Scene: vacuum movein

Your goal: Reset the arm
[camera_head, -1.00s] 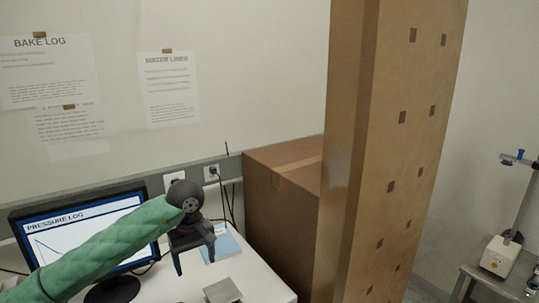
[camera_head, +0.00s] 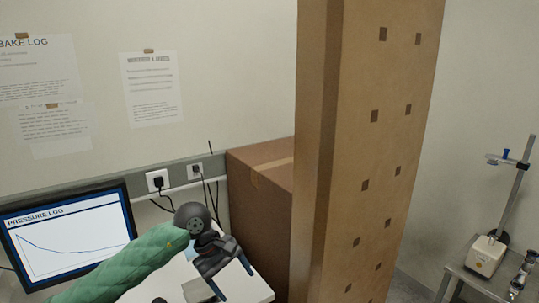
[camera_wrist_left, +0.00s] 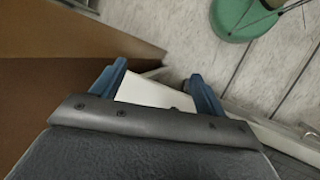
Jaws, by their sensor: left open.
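My left arm (camera_head: 125,268), in a green quilted sleeve, reaches in from the lower left in the head view. Its dark gripper (camera_head: 233,279) is above the right end of the white desk (camera_head: 250,290), pointing down and to the right. The fingers are spread apart with nothing between them. In the left wrist view the two blue fingers (camera_wrist_left: 156,92) are apart, with a white desk corner seen beyond the gap. My right gripper is not in view.
A monitor (camera_head: 68,238) stands on the desk at left. A side table (camera_head: 460,275) with a stand is at far right. Bare floor (camera_wrist_left: 270,75) shows in the wrist view.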

